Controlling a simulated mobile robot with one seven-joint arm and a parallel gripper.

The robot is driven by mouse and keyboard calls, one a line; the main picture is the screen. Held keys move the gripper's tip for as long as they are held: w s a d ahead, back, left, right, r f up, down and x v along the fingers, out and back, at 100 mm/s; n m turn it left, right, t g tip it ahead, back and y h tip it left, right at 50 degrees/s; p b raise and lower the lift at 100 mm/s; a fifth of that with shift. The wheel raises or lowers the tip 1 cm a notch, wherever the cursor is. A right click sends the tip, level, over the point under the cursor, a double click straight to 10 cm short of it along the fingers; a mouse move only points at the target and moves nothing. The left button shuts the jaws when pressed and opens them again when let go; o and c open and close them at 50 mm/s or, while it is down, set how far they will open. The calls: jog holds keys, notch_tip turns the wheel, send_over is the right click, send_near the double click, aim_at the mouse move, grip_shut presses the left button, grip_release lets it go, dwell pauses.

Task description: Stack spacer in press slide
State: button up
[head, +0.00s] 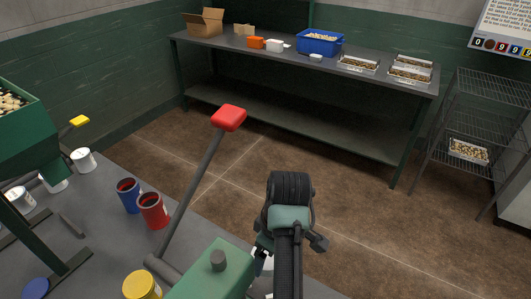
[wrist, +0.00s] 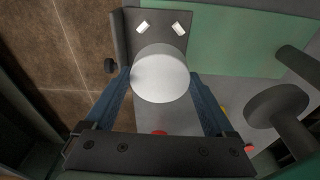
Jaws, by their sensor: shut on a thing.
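My gripper (wrist: 160,82) has blue fingers closed on the sides of a round, pale grey-white disc, which looks like the spacer (wrist: 160,73). The disc's flat face is towards the wrist camera. Beyond it in the wrist view is a dark grey plate with two small white marks, likely the press slide (wrist: 160,30); the disc overlaps its lower part. I cannot tell whether they touch. In the head view my gripper (head: 262,254) is beside the green press body (head: 212,272), mostly hidden by my arm.
A press lever with a red knob (head: 229,117) rises left of my arm. A red can (head: 152,210), a blue can (head: 129,195) and a yellow can (head: 141,285) stand on the grey bench. A dark round post (wrist: 276,105) is right of the gripper. A long table (head: 300,107) stands behind.

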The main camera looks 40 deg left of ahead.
jog(key=shift+n, duration=0.3)
jog(key=f, duration=0.5)
jog(key=shift+s+a+f+p, duration=0.1)
jog(key=shift+a+p, duration=0.2)
jog(key=shift+p, duration=0.1)
jog(key=shift+f, duration=2.3)
